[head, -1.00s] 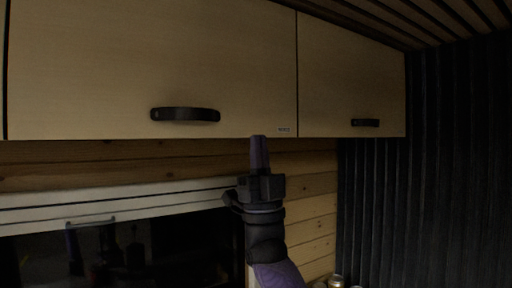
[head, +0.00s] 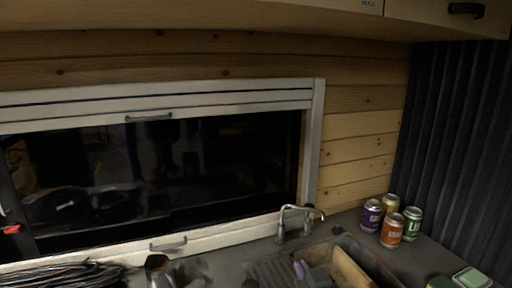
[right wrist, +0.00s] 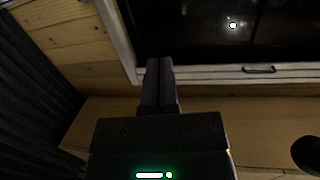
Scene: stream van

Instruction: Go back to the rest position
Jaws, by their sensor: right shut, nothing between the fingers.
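My left gripper is not seen.
A sink with a tap (head: 290,221) is under the window (head: 160,170). Several cans, such as an orange one (head: 392,230), stand right of it near the dark ribbed curtain (head: 450,160). Coiled cables (head: 65,275) lie at lower left. Overhead cabinets (head: 200,15) run along the top.

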